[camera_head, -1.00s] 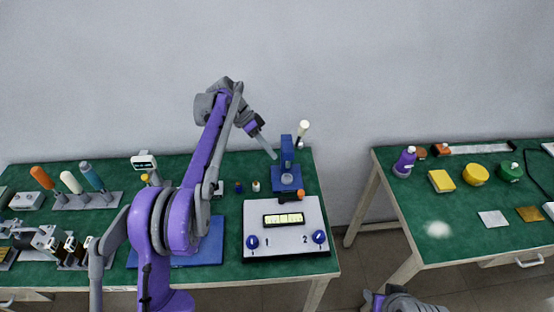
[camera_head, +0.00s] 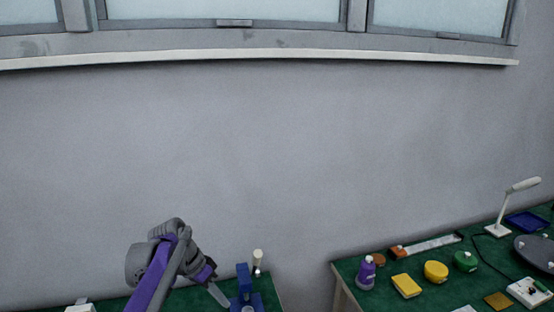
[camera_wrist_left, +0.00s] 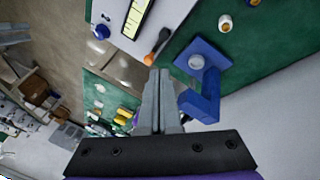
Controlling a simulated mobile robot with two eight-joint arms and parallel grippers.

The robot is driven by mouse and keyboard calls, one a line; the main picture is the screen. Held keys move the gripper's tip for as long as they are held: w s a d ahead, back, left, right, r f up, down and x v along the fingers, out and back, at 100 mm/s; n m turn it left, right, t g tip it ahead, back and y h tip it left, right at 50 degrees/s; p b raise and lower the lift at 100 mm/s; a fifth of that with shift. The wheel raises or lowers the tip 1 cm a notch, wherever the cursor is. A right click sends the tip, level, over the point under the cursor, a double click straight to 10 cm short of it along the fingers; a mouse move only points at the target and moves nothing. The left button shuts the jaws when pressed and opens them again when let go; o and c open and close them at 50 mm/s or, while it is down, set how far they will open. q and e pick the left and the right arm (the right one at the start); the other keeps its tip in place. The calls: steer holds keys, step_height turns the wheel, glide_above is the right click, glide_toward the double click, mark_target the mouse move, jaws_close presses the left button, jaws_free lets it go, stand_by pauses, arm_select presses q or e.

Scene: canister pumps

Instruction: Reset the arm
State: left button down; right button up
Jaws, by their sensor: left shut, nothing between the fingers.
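My left arm, purple and grey, comes up from the bottom left in the head view. Its gripper (camera_head: 219,295) is shut and empty, above the left table and just left of the blue stand (camera_head: 243,282). In the left wrist view, the two grey fingers (camera_wrist_left: 159,80) lie together with nothing between them. The blue stand (camera_wrist_left: 207,100) is right of them there, apparently close but with no clear contact. My right gripper is not in view.
In the wrist view, a pale panel with a yellow display (camera_wrist_left: 136,18) and an orange-and-black tool (camera_wrist_left: 157,46) lie near the fingertips. The right table holds a purple bottle (camera_head: 366,273), yellow sponge (camera_head: 406,285) and lamp (camera_head: 502,222). A gap separates the tables.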

arm_select(q)
steer(key=s+a+f+n+t+y, duration=0.1)
steer(key=s+f+n+t+y, duration=0.1)
steer(key=s, duration=1.1)
steer(key=s+a+f+n+t+y, duration=0.2)
steer(key=s+f+n, duration=0.3)
steer(key=s, duration=0.9)
steer(key=shift+s+f+t+y, duration=0.15)
steer(key=shift+f+t+y, duration=0.35)
steer(key=shift+f, duration=0.4)
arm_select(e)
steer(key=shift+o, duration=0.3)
